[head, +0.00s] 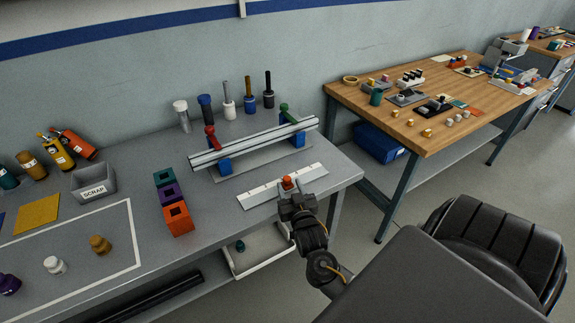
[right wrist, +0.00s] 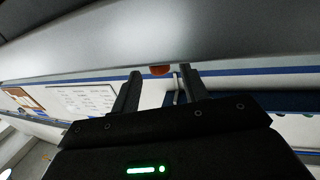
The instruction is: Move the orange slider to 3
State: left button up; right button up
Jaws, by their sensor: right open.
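The orange slider (head: 287,182) sits on a pale ruler-like scale (head: 258,197) near the front edge of the grey bench, around the scale's middle. The scale's numbers are too small to read. My right gripper (head: 291,196) is just in front of the slider at the bench edge. In the right wrist view the fingers of the gripper (right wrist: 160,76) are apart, and the orange slider (right wrist: 160,70) shows between and beyond their tips. I cannot tell whether a finger touches it. My left gripper is not in view.
Behind the scale is a metal rail (head: 255,143) with red and green clamps on blue supports. Colored blocks (head: 179,218) stand to its left, near a grey scrap bin (head: 94,183).

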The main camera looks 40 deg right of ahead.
jog(key=v, duration=0.6)
jog(key=shift+s+a+b, duration=0.2)
jog(key=shift+s+b, duration=0.15)
jog(key=shift+s, duration=0.05)
